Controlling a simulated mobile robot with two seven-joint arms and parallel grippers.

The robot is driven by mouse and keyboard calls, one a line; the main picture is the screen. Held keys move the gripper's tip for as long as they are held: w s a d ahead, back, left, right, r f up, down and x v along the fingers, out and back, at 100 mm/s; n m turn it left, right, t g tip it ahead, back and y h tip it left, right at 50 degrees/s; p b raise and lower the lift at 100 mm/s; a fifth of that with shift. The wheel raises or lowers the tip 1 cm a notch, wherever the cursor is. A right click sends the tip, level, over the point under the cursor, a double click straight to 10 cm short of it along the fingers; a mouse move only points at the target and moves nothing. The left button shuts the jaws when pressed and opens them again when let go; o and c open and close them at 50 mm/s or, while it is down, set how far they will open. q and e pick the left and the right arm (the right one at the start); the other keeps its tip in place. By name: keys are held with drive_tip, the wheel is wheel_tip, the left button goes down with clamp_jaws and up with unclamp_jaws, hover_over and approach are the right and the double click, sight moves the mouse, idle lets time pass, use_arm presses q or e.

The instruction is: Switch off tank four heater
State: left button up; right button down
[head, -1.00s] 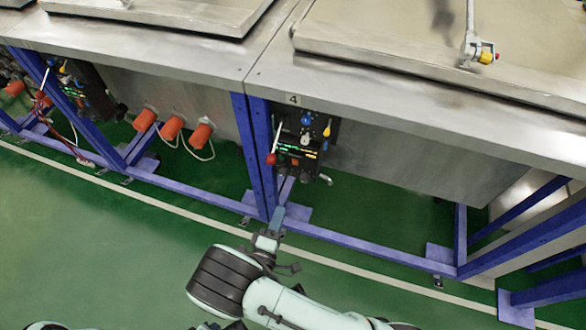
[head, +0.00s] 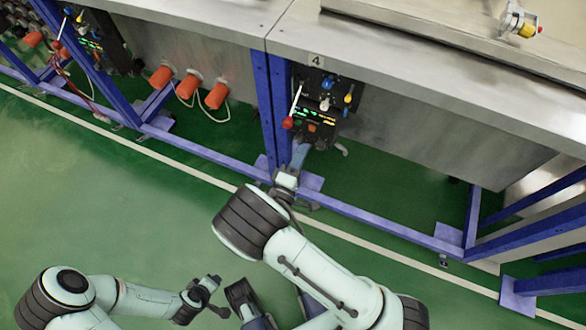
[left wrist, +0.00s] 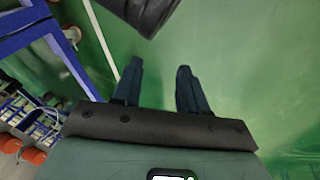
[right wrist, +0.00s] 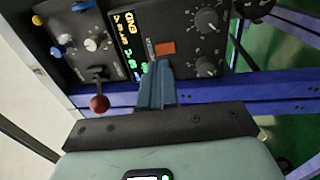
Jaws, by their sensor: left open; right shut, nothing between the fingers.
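The tank four control panel (head: 318,108) hangs under the tank edge, below the "4" label (head: 316,60). An orange rectangular switch (right wrist: 166,48) sits on its lower part, beside lit green and yellow displays (right wrist: 130,45) and two black dials (right wrist: 207,67). My right gripper (right wrist: 157,66) is shut and empty. Its fingertips are just short of the orange switch in the right wrist view; I cannot tell whether they touch the panel. In the head view the right gripper (head: 299,153) is just below the panel. My left gripper (left wrist: 158,72) is open and empty above the green floor.
A lever with a red ball (right wrist: 99,103) sticks out beside the displays. Blue, white and yellow knobs are on the upper panel. Blue frame posts (head: 265,110) stand left of it. Orange plugs (head: 188,86) hang under the neighbouring tank. The green floor (head: 110,200) in front is clear.

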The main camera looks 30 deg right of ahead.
sight(313, 128)
use_arm(q)
drive_tip(key=s+f, duration=0.1)
drive_tip(key=s+f+g+b, duration=0.1)
drive_tip(key=shift+s+a+f, duration=0.2)
drive_tip(key=shift+s+f, duration=0.2)
use_arm(e)
drive_tip(key=x, duration=0.6)
use_arm(q)
drive_tip(key=shift+r, duration=0.1)
